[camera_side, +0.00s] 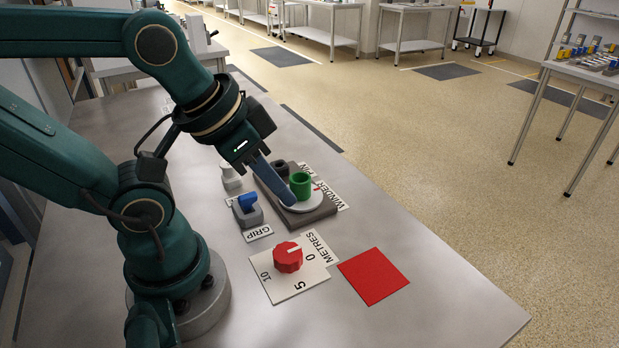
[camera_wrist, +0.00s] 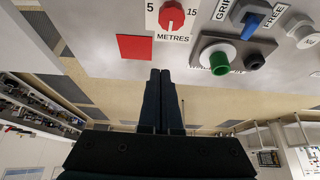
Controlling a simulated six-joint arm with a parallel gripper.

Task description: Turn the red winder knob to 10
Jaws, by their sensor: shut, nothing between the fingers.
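The red winder knob (camera_side: 288,257) sits on a white dial plate (camera_side: 290,286) marked 0, 5 and 10, with a METRES label beside it. Its white pointer line appears to point toward the 0 side. The knob also shows at the top of the wrist view (camera_wrist: 171,14), between the 5 and 15 marks. My gripper (camera_side: 289,203) is shut and empty. Its blue fingers slant down beside the green post on the winder, away from the knob. In the wrist view the shut fingertips (camera_wrist: 160,73) point up the picture; contact with anything cannot be told.
A green post (camera_side: 300,185) stands on a pale disc on the grey winder block (camera_side: 312,218). A blue lever (camera_side: 248,202) with GRIP and FREE labels is nearby. A flat red square (camera_side: 374,277) lies right of the dial. The table's right front is clear.

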